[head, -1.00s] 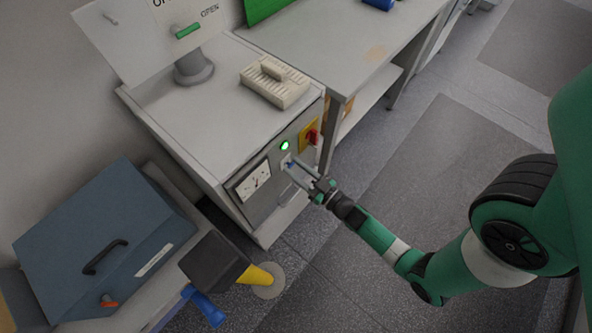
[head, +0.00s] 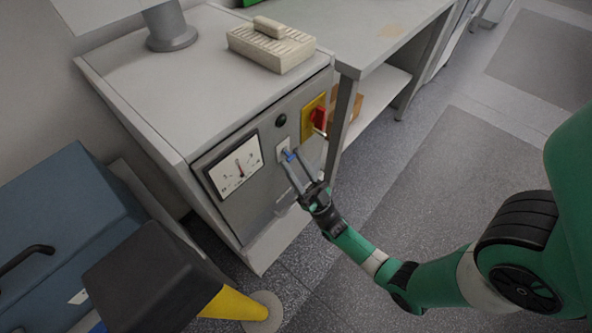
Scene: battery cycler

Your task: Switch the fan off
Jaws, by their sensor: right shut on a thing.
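A small switch with a blue lever (head: 287,153) sits on a pale plate on the front panel of the grey cabinet (head: 130,75). My right gripper (head: 290,157) reaches up to it from the lower right. Its two fingers are shut on the blue lever, which is partly hidden between the fingertips. A round indicator lamp (head: 281,120) above the switch is dark. No fan itself can be made out. My left gripper is not in view.
A dial meter (head: 236,167) is left of the switch. A red rotary knob (head: 318,117) on a yellow plate is to its right. A ribbed beige box (head: 272,48) stands on the cabinet. A workbench (head: 385,30) adjoins at right. A yellow post (head: 232,303) stands at lower left.

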